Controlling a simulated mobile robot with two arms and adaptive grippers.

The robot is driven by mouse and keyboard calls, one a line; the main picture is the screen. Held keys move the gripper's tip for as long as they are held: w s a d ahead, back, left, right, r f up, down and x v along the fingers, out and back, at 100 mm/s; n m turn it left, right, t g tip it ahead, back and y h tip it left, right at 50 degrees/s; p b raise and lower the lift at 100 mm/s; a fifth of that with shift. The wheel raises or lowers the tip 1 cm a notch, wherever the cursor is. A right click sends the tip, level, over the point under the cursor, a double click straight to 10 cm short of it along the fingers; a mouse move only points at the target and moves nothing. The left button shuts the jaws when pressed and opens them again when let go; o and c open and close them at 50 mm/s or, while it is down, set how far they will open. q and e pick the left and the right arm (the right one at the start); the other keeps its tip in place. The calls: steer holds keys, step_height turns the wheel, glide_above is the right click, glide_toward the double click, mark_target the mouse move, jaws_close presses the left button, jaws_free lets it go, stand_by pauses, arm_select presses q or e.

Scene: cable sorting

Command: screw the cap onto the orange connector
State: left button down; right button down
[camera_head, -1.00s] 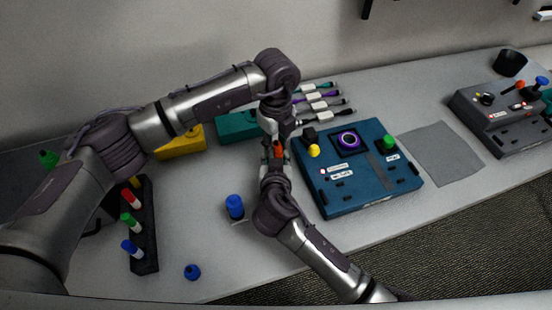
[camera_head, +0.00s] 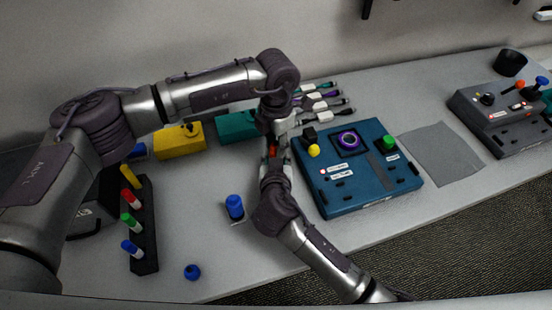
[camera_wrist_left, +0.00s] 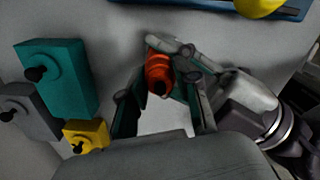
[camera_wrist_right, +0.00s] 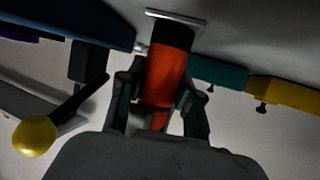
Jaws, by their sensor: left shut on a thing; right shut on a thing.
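The orange connector (camera_wrist_right: 166,72) stands on a pale square plate (camera_wrist_right: 152,13), its black end at the plate in the right wrist view. My right gripper (camera_wrist_right: 160,108) has its fingers shut on the orange body. In the left wrist view a ribbed orange cap (camera_wrist_left: 158,70) with a dark centre sits between the fingers of my left gripper (camera_wrist_left: 165,98). In the head view, my left gripper (camera_head: 276,135) comes from above and my right gripper (camera_head: 273,165) from below, meeting at the orange part. The fingers hide the joint, so I cannot tell how the cap sits.
A blue connector (camera_head: 235,206) stands nearby, with a loose blue cap (camera_head: 192,272) in front. A blue panel box (camera_head: 375,190) is close on the right. Teal (camera_head: 237,127) and yellow (camera_head: 180,142) boxes stand behind. A marker rack (camera_head: 146,235) is at left.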

arm_select(q)
steer(key=m, duration=1)
steer(key=shift+m, duration=0.4)
steer(key=c, duration=0.7)
jaws_free()
steer(key=shift+c, duration=0.2)
